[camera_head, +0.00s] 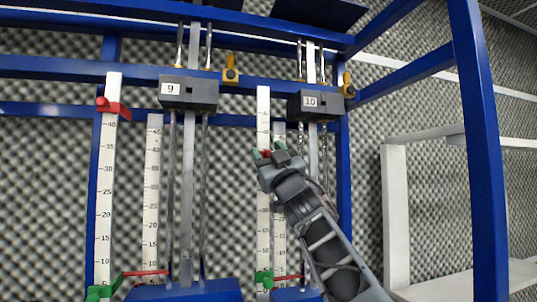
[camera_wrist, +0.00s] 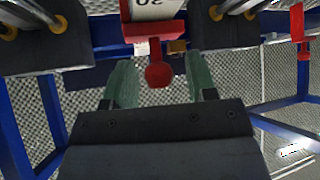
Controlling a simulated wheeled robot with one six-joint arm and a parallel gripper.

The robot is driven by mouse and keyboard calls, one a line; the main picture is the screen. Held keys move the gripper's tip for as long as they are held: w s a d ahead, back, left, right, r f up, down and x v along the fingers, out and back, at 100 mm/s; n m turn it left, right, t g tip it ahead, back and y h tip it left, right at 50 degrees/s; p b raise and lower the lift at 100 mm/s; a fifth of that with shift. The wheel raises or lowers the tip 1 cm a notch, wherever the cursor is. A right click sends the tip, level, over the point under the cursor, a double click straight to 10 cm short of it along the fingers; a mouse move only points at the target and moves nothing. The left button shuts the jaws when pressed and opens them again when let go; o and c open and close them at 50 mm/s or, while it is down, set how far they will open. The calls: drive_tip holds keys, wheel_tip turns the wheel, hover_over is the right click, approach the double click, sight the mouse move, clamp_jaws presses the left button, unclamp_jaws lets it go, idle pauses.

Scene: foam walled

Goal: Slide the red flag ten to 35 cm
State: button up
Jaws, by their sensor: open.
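The red flag ten (camera_wrist: 153,30) sits on the white ruler (camera_wrist: 155,9) in the wrist view, close to an upside-down 30 mark. Its round red knob (camera_wrist: 159,75) hangs between the two green fingertips of my gripper (camera_wrist: 158,85). The fingers are apart, with a gap on each side of the knob. In the head view my gripper (camera_head: 265,154) is at the ruler (camera_head: 263,110) beside block 10 (camera_head: 315,104). Only a little of the red flag (camera_head: 266,153) shows there, mostly hidden by the gripper.
Another red flag (camera_head: 112,107) sits high on the ruler by block 9 (camera_head: 188,93). Green flags (camera_head: 263,279) sit low on the rulers. Metal rods and blue posts (camera_head: 480,150) frame the stand. A white shelf frame (camera_head: 396,215) stands at right.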

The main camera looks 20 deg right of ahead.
drive_tip(key=b+v, duration=0.6)
drive_tip(key=v, duration=0.7)
drive_tip(key=shift+s+f, duration=0.3)
drive_tip(key=shift+d, duration=0.1)
